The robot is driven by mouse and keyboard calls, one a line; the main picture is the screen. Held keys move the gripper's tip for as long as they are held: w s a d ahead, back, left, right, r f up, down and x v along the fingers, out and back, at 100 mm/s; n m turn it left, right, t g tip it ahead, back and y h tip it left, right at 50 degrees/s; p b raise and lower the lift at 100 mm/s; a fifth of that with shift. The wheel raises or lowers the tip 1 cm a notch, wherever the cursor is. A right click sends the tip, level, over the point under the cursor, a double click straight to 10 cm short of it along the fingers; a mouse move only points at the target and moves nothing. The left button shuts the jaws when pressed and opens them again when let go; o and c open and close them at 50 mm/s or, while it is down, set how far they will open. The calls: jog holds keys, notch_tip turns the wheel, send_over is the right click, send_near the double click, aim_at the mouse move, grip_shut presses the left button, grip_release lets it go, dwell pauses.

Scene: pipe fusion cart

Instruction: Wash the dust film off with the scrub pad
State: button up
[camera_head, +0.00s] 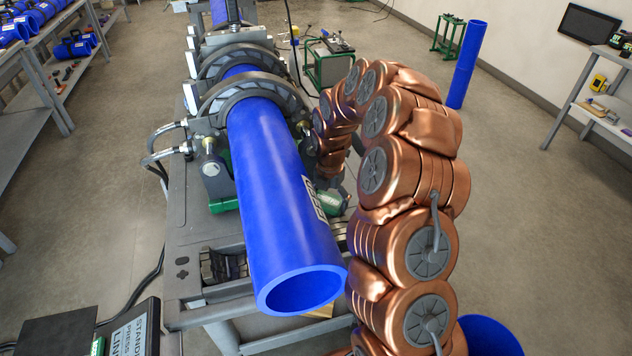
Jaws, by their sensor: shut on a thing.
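A long blue pipe (275,190) lies clamped in the fusion machine, its open end toward me. Its upper side looks mostly even blue, and I cannot make out a dust film on it. A white printed marking (314,198) is on its right side. My copper-coloured arm rises at the right, bends over and comes down close beside the pipe's right side. The jaws at its far end are hidden behind the pipe and my own links. I cannot make out the scrub pad, nor whether anything touches the pipe.
Grey ring clamps (245,95) with hoses hold the pipe on a grey cart (185,262). A blue pipe (467,62) stands upright at the back right. Shelves with blue fittings (72,47) are at the left, and a grey bench (607,125) is at the right. Open floor lies on both sides.

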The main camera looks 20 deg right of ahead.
jog(key=a, duration=0.3)
jog(key=shift+w+a, duration=0.1)
jog(key=shift+w, duration=0.05)
notch_tip(320, 180, up, 3)
jog(key=shift+w+f, duration=0.1)
jog(key=shift+f, duration=0.1)
jog(key=shift+r+p, duration=0.65)
jog(key=shift+r, duration=2.15)
